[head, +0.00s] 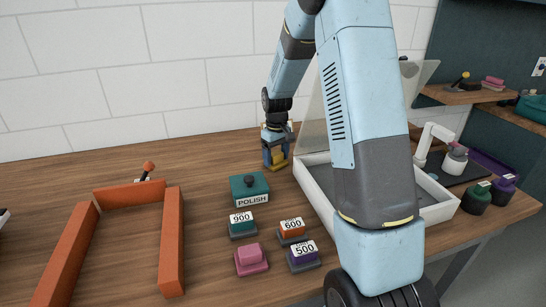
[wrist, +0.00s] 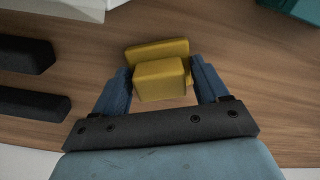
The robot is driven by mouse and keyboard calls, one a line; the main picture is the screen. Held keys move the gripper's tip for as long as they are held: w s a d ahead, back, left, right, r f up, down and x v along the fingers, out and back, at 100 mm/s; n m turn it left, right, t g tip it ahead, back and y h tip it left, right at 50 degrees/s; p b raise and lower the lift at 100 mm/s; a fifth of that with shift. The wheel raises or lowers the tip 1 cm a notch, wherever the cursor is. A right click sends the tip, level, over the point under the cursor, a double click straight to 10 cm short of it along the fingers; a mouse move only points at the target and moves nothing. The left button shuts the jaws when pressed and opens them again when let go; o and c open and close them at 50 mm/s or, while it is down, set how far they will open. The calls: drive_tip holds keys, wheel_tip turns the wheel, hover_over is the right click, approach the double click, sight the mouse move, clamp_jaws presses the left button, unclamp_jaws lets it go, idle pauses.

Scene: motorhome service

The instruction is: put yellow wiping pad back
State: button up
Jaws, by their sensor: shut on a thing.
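The yellow wiping pad (wrist: 160,80) is a small block on a wider flat yellow base. My gripper (wrist: 160,88) is shut on it, with a blue finger on each side of the block in the wrist view. In the head view my gripper (head: 275,160) is low over the back of the wooden table, left of the white tray's back corner. Only a bit of yellow shows there between the fingers. I cannot tell whether the pad touches the table.
The white tray (head: 447,211) with a clear screen (head: 315,118) stands right of my gripper. The teal POLISH block (head: 249,188), the 900 (head: 242,226), 600 (head: 292,230) and 500 (head: 303,257) blocks and a pink block (head: 251,259) sit in front. An orange frame (head: 172,245) is left.

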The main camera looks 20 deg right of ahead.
sight(276, 153)
drive_tip(key=o, duration=1.1)
drive_tip(key=shift+f, duration=0.1)
wheel_tip(276, 153, up, 12)
